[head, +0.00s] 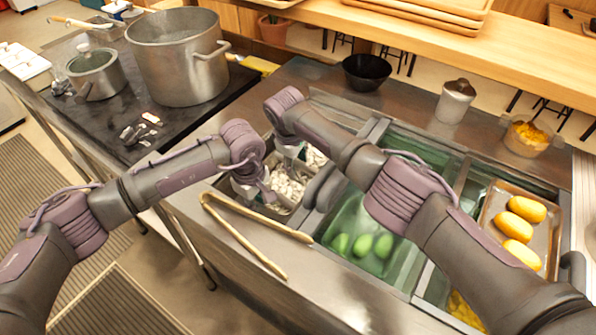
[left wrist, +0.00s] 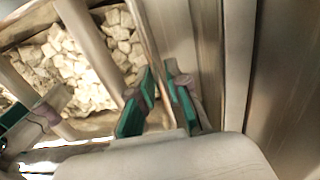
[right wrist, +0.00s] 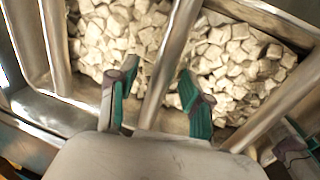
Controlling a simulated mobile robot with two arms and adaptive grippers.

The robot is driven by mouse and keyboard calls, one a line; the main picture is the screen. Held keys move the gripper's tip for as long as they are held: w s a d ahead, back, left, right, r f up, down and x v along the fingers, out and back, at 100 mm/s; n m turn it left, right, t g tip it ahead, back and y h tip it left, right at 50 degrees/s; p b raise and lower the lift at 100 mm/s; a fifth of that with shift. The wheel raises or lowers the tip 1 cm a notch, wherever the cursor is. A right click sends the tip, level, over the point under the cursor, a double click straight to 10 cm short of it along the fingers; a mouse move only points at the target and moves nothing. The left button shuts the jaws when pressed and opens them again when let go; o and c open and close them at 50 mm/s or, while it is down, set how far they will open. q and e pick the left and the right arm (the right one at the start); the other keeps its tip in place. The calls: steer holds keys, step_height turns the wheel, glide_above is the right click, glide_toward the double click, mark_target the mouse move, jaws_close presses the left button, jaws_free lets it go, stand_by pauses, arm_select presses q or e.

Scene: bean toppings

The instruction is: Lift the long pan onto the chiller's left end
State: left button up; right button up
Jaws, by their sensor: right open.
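The steel long pan (head: 243,192) holds white cubes at the left end of the chiller (head: 330,255) in the head view. My arms partly cover it. My left gripper (head: 268,192) is low at the pan; in the left wrist view its fingers (left wrist: 162,90) stand close together on both sides of a thin metal rim (left wrist: 143,42). I cannot tell whether they press on it. My right gripper (head: 290,150) is further back over the pan; in the right wrist view its fingers (right wrist: 158,85) are open, with a metal bar (right wrist: 172,70) between them and white cubes on both sides.
Wooden tongs (head: 245,240) lie on the counter's front edge. Green items sit in a green pan (head: 340,205), and yellow ones on a tray (head: 545,250) at right. A pot (head: 175,60) stands at left. A black bowl (head: 367,70) is behind the chiller.

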arm_select(q)
steer(key=shift+f, duration=0.4)
arm_select(e)
steer(key=shift+w+f, duration=0.1)
steer(key=shift+f, duration=0.3)
arm_select(q)
steer(key=shift+c, duration=1.3)
arm_select(e)
steer(key=shift+c, duration=1.2)
arm_select(q)
jaws_close()
arm_select(e)
jaws_close()
arm_select(q)
steer(key=shift+r, duration=0.1)
arm_select(e)
steer(key=shift+r, duration=0.1)
